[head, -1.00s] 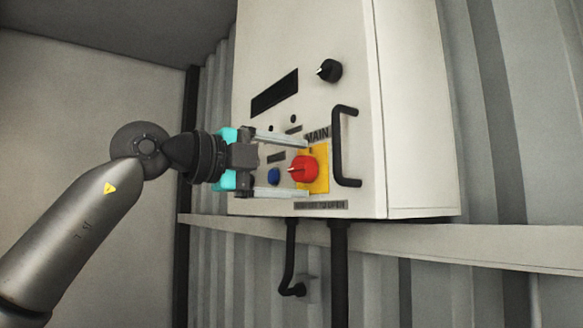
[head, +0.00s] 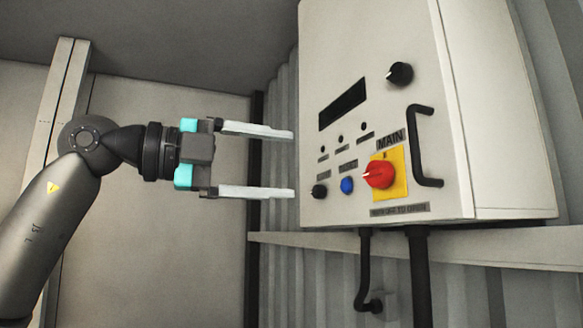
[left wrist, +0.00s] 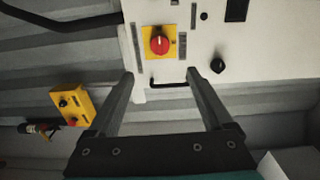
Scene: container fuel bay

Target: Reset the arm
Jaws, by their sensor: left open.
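My left gripper (head: 293,164) is open and empty in the head view, its two long pale fingers spread apart. It is left of the grey control cabinet (head: 450,110), apart from the red knob. The red MAIN knob (head: 379,175) sits on a yellow plate (head: 402,178) at the lower right of the cabinet's panel. In the left wrist view the red knob (left wrist: 159,43) shows above and between the fingertips (left wrist: 160,73). My right gripper is in neither view.
The panel also has a black knob (head: 399,74), a blue button (head: 347,185) and a black handle (head: 424,145). Black pipes (head: 420,275) run below the cabinet. A yellow box (left wrist: 72,105) shows left in the wrist view.

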